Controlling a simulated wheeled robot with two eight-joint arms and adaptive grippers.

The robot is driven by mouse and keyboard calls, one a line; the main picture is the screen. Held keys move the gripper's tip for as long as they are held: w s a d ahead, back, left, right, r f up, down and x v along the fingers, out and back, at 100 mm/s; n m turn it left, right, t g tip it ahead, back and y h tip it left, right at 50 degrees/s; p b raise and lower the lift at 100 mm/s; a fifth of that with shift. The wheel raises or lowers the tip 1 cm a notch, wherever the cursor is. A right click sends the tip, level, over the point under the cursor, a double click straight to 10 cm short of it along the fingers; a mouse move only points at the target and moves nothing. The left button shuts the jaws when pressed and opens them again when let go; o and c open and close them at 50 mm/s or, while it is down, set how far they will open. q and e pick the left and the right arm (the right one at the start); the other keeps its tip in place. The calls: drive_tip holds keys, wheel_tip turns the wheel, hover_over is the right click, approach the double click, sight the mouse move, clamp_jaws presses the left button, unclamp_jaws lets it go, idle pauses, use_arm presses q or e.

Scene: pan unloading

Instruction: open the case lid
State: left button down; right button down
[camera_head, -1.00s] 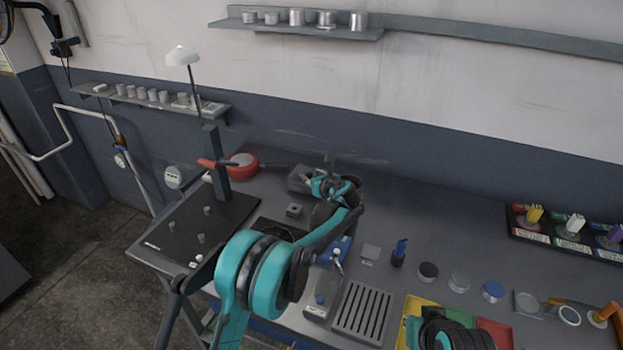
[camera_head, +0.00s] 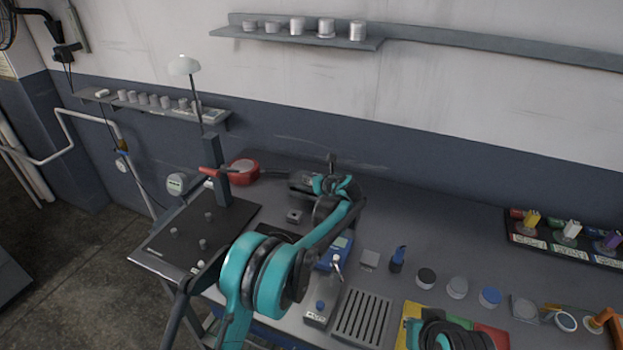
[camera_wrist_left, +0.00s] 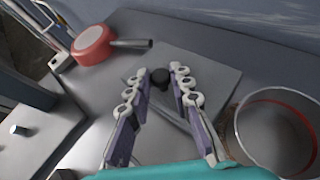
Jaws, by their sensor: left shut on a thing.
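The grey case lid (camera_wrist_left: 218,84) shows in the left wrist view as a flat plate with a small black knob (camera_wrist_left: 160,77). My left gripper (camera_wrist_left: 161,72) is over the lid, its two fingers on either side of the knob and shut on it. In the head view my left gripper (camera_head: 331,184) is at the back of the bench, beside a dark grey block-like part (camera_head: 302,184). My arm and wrist hide most of the case there, so I cannot tell whether the lid is raised.
A red pan (camera_head: 243,171) stands left of the case, its handle pointing towards it; it also shows in the left wrist view (camera_wrist_left: 93,45). A dark board with pegs (camera_head: 190,235) lies at the left. A slotted grey tray (camera_head: 362,316) and small jars are at the front.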

use_arm(q)
drive_tip(key=w+r+g+p, duration=0.1)
drive_tip(key=p, duration=0.1)
drive_tip(key=w+r+m+g+p, duration=0.1)
drive_tip(key=r+p, duration=0.1)
drive_tip(key=p, duration=0.1)
drive_tip(key=shift+w+d+m+g, duration=0.2)
drive_tip(key=shift+d+m+g, duration=0.1)
drive_tip(key=shift+d+g, duration=0.1)
drive_tip(key=p, duration=0.1)
drive_tip(key=w+g+p, duration=0.1)
drive_tip(key=p, duration=0.1)
drive_tip(key=shift+d+r, duration=0.15)
drive_tip(key=shift+r, duration=0.05)
drive_tip(key=shift+w+d+m+g+p, duration=0.1)
drive_tip(key=shift+w+m+g+p, duration=0.25)
drive_tip(key=shift+p, duration=1)
drive_tip(key=shift+y, duration=0.3)
drive_tip(key=c, duration=1.4)
unclamp_jaws()
drive_tip(key=shift+s, duration=0.1)
drive_tip(key=v, duration=1.2)
